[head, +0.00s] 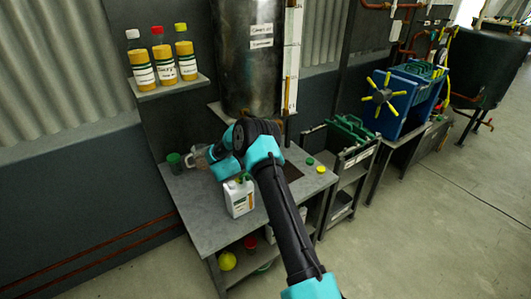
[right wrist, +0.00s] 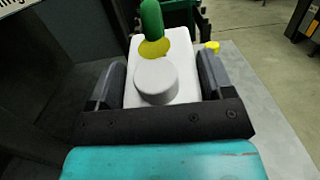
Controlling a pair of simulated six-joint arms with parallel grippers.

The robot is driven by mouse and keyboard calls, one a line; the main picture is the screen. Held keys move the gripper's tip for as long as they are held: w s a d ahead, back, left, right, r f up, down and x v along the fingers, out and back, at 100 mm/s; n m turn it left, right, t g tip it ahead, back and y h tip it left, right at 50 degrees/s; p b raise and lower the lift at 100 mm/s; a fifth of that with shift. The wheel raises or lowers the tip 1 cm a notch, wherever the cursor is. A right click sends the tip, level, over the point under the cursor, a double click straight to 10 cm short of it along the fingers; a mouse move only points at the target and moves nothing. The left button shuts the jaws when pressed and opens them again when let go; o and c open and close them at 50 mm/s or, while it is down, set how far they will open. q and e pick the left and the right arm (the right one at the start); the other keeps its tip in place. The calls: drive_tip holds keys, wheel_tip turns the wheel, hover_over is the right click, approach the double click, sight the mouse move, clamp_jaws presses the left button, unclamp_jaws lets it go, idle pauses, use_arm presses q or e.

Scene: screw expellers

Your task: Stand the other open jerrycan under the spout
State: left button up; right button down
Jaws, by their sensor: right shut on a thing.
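In the right wrist view my right gripper (right wrist: 158,78) is shut on a white jerrycan (right wrist: 184,84), one dark finger on each side. Its top shows a pale round knob and a yellow round patch. A green upright piece (right wrist: 152,18) overlaps the yellow patch; I cannot tell if they touch. In the head view my arm hides the held jerrycan and the gripper's fingertips. Another white jerrycan (head: 239,201) with a label and green on top stands near the bench's front edge. The tank (head: 248,65) is above the bench. My left gripper is not in view.
A green cup (head: 174,159) stands at the bench's left end. A green cap (head: 310,161) and a yellow cap (head: 320,169) lie at the right. Bottles stand on a wall shelf (head: 170,86). The bench (head: 205,222) is clear at front left.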

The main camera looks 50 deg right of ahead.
drive_tip(key=shift+r, duration=0.1)
drive_tip(key=shift+s+d+r+t+y, duration=0.1)
drive_tip(key=shift+s+d+t+y, duration=0.05)
drive_tip(key=shift+d+y, duration=0.45)
drive_tip(key=shift+s+d+r+t+y, duration=0.15)
drive_tip(key=shift+d+y, duration=0.25)
drive_tip(key=shift+d, duration=0.25)
drive_tip(key=shift+s+d+r+t+y, duration=0.1)
drive_tip(key=shift+s+d+y, duration=0.05)
drive_tip(key=shift+d+y, duration=0.45)
drive_tip(key=shift+f, duration=1)
unclamp_jaws()
drive_tip(key=shift+f, duration=0.1)
drive_tip(key=v, duration=1.2)
